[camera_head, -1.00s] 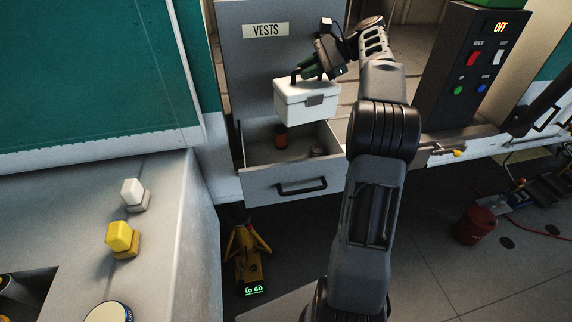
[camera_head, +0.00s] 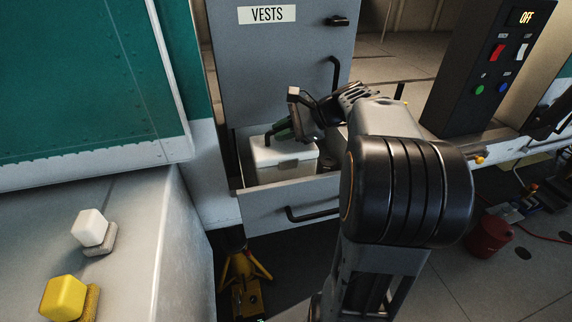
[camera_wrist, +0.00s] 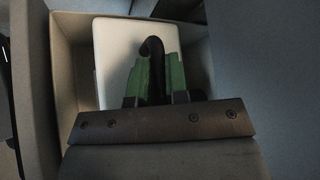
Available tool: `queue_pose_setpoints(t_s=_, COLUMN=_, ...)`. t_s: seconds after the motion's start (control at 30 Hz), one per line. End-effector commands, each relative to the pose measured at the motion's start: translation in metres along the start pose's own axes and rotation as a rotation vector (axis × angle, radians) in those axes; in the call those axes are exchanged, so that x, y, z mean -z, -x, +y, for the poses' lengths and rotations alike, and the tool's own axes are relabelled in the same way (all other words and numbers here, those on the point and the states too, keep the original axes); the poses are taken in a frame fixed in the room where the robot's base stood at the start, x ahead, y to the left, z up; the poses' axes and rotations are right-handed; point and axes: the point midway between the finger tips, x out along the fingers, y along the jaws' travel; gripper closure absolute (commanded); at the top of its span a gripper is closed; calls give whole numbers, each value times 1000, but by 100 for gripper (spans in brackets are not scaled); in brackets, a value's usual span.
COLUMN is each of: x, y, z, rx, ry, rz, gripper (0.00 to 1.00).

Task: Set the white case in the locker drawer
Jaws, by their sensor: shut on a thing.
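The white case (camera_head: 284,158) is down inside the open locker drawer (camera_head: 290,206), below the drawer's rim. My gripper (camera_head: 283,131) reaches down over the drawer and is shut on the case's dark handle. In the wrist view the green fingers (camera_wrist: 155,80) close on the black handle (camera_wrist: 152,48) above the white lid (camera_wrist: 112,45). The drawer walls (camera_wrist: 72,70) surround the case there. The case looks about level. Whether its underside touches the drawer floor is hidden by the drawer front.
The grey locker front marked VESTS (camera_head: 267,15) rises behind the drawer. A yellow stand (camera_head: 245,275) is on the floor below. A grey bench with a white knob (camera_head: 90,228) and a yellow knob (camera_head: 65,298) is at left. A dark switch panel (camera_head: 490,65) stands at right.

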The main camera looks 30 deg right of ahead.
Motion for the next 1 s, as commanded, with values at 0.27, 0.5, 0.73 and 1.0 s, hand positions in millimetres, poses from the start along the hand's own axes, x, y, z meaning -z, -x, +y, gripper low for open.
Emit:
queue_pose_setpoints(t_s=0.27, x=21, y=-16, z=16, rx=2, ry=0, rz=-2, gripper=100)
queue_pose_setpoints(t_s=0.5, x=37, y=-28, z=28, rx=-1, ry=0, rz=-4, gripper=100)
queue_pose_setpoints(t_s=0.73, x=48, y=-36, z=36, rx=0, ry=4, rz=-3, gripper=100)
queue_pose_setpoints(t_s=1.0, x=48, y=-36, z=36, rx=0, ry=4, rz=-3, gripper=100)
